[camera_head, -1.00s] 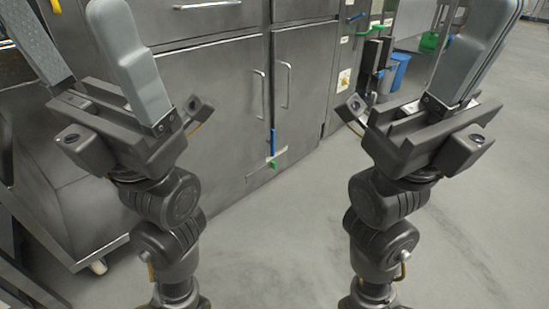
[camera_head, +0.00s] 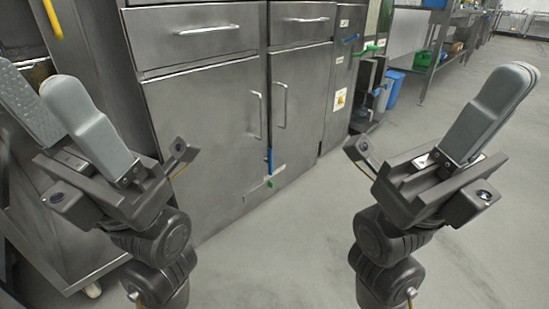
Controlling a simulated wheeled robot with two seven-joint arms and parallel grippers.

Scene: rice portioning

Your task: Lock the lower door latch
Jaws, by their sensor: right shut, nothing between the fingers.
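A blue latch handle (camera_head: 270,160) with a green end (camera_head: 271,183) sits low on the seam between two grey metal doors, the left door (camera_head: 205,150) and the right door (camera_head: 302,95). The handle hangs upright; whether it is locked I cannot tell. My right gripper (camera_head: 518,74) points up at the right, shut and empty, well apart from the latch. My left gripper (camera_head: 32,80) points up at the left, its two grey fingers spread with nothing between them. Neither gripper touches the doors.
Drawers (camera_head: 195,33) sit above the doors. Another blue handle (camera_head: 350,39) and a green one (camera_head: 369,48) are farther right. A blue bin (camera_head: 393,88) stands beyond. A wheeled metal cart (camera_head: 75,240) is at the left. Grey floor (camera_head: 285,245) is clear in front.

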